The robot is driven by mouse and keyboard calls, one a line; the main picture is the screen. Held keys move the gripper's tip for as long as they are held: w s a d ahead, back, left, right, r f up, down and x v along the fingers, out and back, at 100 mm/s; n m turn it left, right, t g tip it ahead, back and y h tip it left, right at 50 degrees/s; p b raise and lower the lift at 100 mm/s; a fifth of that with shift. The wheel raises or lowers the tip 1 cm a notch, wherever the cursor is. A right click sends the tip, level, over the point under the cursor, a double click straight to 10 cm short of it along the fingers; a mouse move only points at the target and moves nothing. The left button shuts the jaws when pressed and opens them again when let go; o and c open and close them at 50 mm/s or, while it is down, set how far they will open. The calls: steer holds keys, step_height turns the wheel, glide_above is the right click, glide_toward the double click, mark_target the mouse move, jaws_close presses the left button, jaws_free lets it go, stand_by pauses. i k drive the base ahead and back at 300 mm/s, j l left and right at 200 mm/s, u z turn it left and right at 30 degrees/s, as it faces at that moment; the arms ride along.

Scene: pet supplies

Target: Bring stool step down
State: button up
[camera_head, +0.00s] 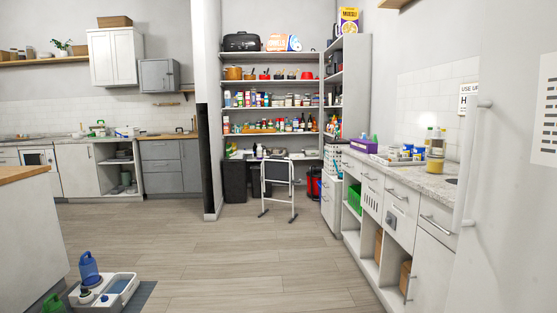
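The step stool (293,188) stands upright on the floor at the far middle, in front of the pantry shelves. It has a light tubular frame and dark feet. A dark flat panel (277,171), which looks like its step, is near its top; at this size I cannot tell its exact angle. The stool is several floor boards away from me. My gripper does not show in this view.
Open wooden floor (200,245) lies between me and the stool. A pet water or feeding station (122,284) sits on a dark mat at the lower left, beside a white counter block (30,225). Drawers and counter (400,200) line the right. A wall end (211,120) stands left of the shelves.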

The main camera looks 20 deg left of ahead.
mark_target(275, 171)
steer(key=i+j+u, duration=0.2)
steer(key=i+u, duration=0.2)
steer(key=i, duration=0.25)
steer(key=i+j+u, duration=0.1)
steer(key=i+u, duration=0.3)
steer(key=i, duration=4.7)
steer(key=i+z, duration=0.15)
steer(key=i, duration=0.3)
steer(key=i+j+z, duration=0.15)
steer(key=i, duration=0.3)
steer(key=i+j+z, duration=0.15)
steer(key=i, duration=0.3)
steer(key=i+j+z, duration=0.15)
steer(key=i, duration=0.3)
